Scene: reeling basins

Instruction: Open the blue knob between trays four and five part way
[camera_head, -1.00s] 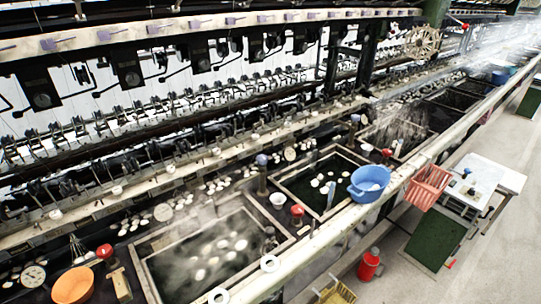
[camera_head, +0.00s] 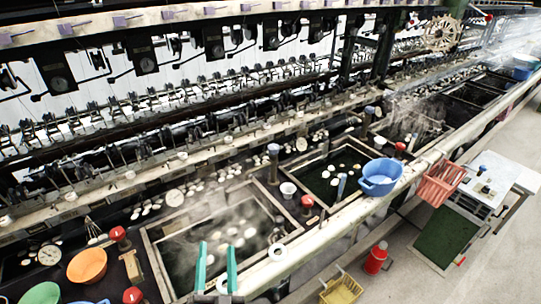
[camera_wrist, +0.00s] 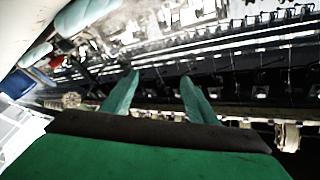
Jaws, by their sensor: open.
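A blue-grey knob (camera_head: 274,150) stands upright on a post between the nearest full tray (camera_head: 165,270) and the tray beyond it (camera_head: 292,188). A second blue-topped knob (camera_head: 369,112) stands farther along, between that tray and the following one. No tray numbers are readable, so I cannot tell which knob lies between trays four and five. My gripper (camera_head: 216,255) shows two green fingers, apart and empty, over the near tray, clear of both knobs. The wrist view shows the open fingers (camera_wrist: 160,78) with nothing between them; I cannot make out a blue knob there.
Red knobs (camera_head: 307,201) stand along the basins. An orange bowl (camera_head: 87,265) is at near left.

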